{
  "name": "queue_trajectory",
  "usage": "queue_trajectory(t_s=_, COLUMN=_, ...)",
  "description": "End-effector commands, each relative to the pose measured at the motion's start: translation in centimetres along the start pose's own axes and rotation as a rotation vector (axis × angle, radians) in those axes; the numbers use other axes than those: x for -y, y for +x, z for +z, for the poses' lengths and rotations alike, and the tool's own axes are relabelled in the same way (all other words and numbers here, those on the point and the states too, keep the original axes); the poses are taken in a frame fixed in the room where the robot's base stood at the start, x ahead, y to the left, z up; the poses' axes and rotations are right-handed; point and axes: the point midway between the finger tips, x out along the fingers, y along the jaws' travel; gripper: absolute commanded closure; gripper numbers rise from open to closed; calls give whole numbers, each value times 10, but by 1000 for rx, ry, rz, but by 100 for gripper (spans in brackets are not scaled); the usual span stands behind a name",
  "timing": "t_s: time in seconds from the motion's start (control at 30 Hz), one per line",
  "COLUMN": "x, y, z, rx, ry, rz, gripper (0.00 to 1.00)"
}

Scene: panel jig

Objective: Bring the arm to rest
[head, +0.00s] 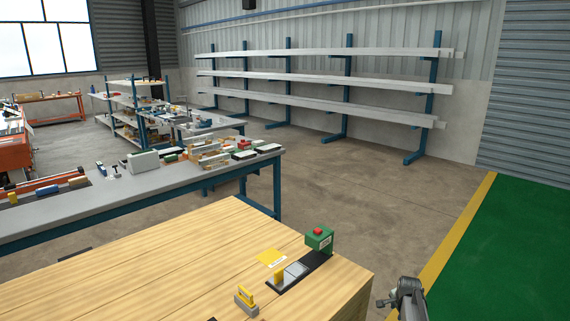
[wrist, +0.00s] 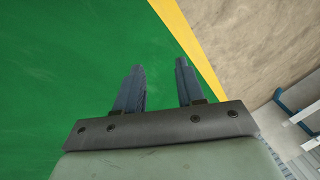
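My gripper (wrist: 160,82) shows in the wrist view with its two dark fingers apart and nothing between them. It points at the green floor (wrist: 70,60) beside the yellow floor line (wrist: 188,38). In the head view part of my arm's end (head: 408,296) shows at the bottom right, off the right edge of the wooden table; its fingers cannot be made out there.
A grey workbench (head: 60,206) stands behind. The floor to the right is clear.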

Motion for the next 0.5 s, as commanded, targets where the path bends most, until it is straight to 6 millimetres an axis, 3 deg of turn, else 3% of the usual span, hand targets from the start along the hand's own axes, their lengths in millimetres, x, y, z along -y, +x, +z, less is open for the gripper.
queue_trajectory(t_s=0.03, x=-22, y=11, z=17, rx=24, ry=-20, rz=26, gripper=62)
queue_trajectory(t_s=0.2, x=-73, y=38, z=83, rx=109, ry=-153, rz=105, gripper=62)
queue_trajectory(t_s=0.5, x=-170, y=62, z=202, rx=281, ry=-435, rz=238, gripper=62)
